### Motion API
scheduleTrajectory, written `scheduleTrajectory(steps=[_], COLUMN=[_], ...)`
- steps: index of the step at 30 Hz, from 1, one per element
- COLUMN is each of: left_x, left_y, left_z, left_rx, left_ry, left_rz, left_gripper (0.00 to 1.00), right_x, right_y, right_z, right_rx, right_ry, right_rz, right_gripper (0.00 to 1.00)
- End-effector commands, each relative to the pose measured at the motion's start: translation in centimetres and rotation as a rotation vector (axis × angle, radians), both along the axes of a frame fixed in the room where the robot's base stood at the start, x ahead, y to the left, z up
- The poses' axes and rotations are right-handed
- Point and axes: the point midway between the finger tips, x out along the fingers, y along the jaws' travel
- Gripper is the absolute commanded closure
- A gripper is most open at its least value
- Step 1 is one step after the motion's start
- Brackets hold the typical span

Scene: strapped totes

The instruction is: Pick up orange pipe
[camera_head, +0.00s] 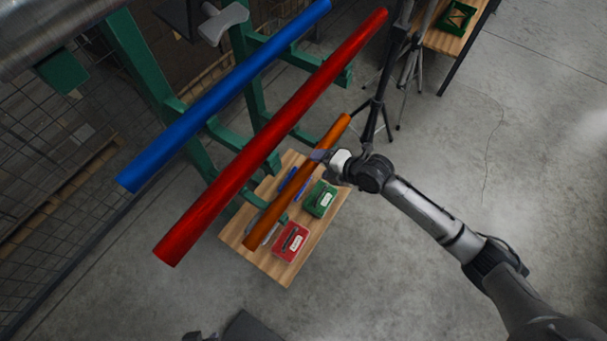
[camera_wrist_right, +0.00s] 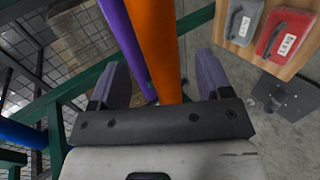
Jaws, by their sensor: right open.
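The orange pipe (camera_head: 297,183) lies slanted on the green rack, lowest and rightmost of the pipes there. My right gripper (camera_head: 321,156) is at the upper half of this pipe in the head view, coming from the right. In the right wrist view, the orange pipe (camera_wrist_right: 155,30) runs between the two spread fingers of my right gripper (camera_wrist_right: 161,68). The gripper is open, with a gap visible on both sides of the pipe. My left gripper is not in view.
A red pipe (camera_head: 275,134) and a blue pipe (camera_head: 225,93) lie on the green rack (camera_head: 146,54) to the left. A wooden table (camera_head: 279,268) below holds a green case (camera_head: 320,199) and a red case (camera_head: 291,241). A black tripod (camera_head: 379,107) stands close behind my right gripper.

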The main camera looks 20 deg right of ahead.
Motion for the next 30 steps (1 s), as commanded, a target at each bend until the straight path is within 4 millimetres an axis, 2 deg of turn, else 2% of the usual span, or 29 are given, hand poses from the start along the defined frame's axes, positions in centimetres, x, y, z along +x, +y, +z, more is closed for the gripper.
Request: scheduleTrajectory(steps=[1, 7, 17, 30], left_x=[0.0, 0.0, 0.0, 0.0], left_y=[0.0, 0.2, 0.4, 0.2], left_z=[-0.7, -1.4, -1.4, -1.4], left_rx=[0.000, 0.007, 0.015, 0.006], left_ry=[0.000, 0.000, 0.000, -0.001], left_rz=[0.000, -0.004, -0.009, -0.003], left_gripper=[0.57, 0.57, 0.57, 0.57], right_x=[0.6, 2.0, 2.3, 2.2], right_y=[0.5, 1.5, 1.7, 1.7], right_z=[-0.8, -1.8, -1.9, -2.0], right_rx=[0.004, 0.002, 0.000, 0.000], right_ry=[0.001, 0.000, 0.000, 0.001], right_rz=[-0.001, -0.001, 0.000, -0.001], right_gripper=[0.29, 0.29, 0.29, 0.69])
